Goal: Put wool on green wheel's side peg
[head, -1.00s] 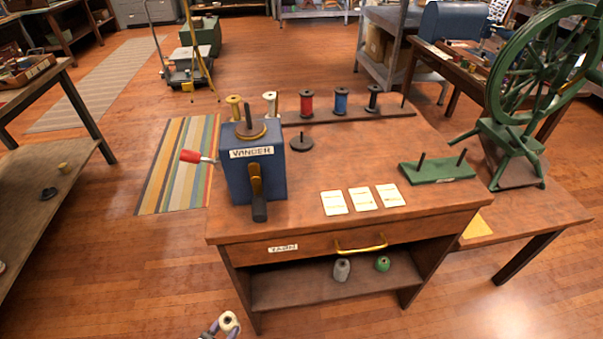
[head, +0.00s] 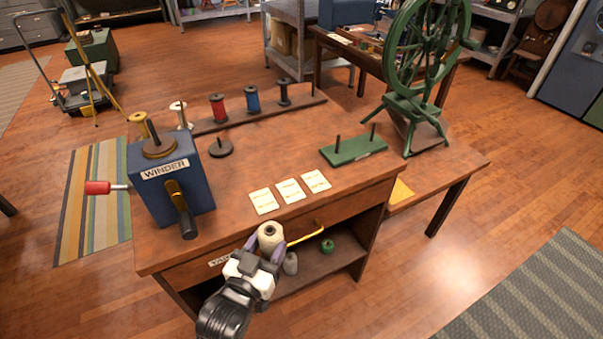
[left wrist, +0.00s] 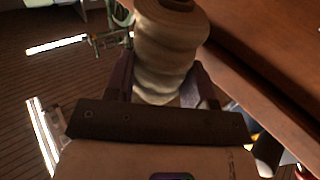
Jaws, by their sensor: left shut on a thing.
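My left gripper (head: 264,250) is shut on a cream cone of wool (head: 270,234), held upright in front of the table's drawer. In the left wrist view the wool (left wrist: 170,50) sits between the two purple fingers. The green wheel (head: 412,108) stands at the table's right end, far from the gripper. My right gripper is not in view.
A green board with two dark pegs (head: 355,149) lies left of the wheel. The blue winder (head: 172,182) stands at the table's left end. Three cards (head: 289,190) lie near the front edge. Several spools (head: 252,100) stand on a rack behind. Grey and green cones sit on the lower shelf (head: 345,256).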

